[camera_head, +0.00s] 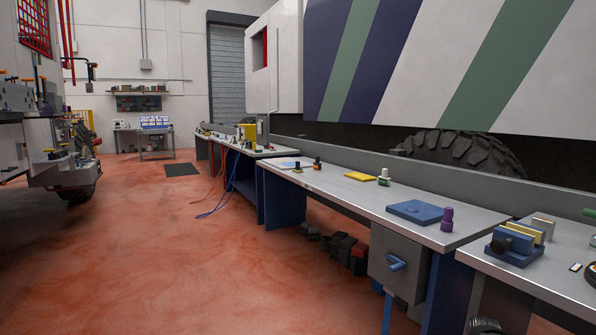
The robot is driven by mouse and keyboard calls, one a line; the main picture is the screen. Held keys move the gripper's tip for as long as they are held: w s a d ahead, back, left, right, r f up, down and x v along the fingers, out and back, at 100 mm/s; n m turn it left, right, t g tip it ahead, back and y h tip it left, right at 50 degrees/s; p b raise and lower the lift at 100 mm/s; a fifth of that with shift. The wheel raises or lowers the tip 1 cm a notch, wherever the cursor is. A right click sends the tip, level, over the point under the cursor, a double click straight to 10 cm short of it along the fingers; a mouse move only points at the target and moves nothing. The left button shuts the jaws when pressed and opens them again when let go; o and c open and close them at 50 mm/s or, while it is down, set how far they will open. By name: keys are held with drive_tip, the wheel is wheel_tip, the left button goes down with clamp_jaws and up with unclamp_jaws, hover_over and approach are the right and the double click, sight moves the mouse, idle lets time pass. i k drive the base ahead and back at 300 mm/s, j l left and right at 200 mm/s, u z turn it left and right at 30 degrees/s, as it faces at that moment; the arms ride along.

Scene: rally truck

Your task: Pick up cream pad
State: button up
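I cannot pick out a cream pad with certainty. A pale flat piece (291,163) lies toward the far end of the near long bench, but it looks bluish and is too small to identify. A yellow flat pad (358,178) lies mid-bench, and a larger blue pad (414,212) lies near its closer end. My gripper is not in view.
The long grey bench (340,187) also bears a purple bottle (447,220), a white-and-green bottle (384,177) and small dark bottles (317,164). A blue vise (515,246) stands on the right bench. Open red floor (190,250) lies left; dark items (345,250) sit beneath.

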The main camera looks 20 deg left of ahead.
sight(298, 167)
drive_tip(key=i+j+u, duration=0.9)
drive_tip(key=i, duration=0.2)
drive_tip(key=i+j+u, duration=0.15)
drive_tip(key=i+u, duration=0.15)
drive_tip(key=i, duration=0.25)
drive_tip(key=i+u, duration=0.25)
drive_tip(key=i, duration=0.3)
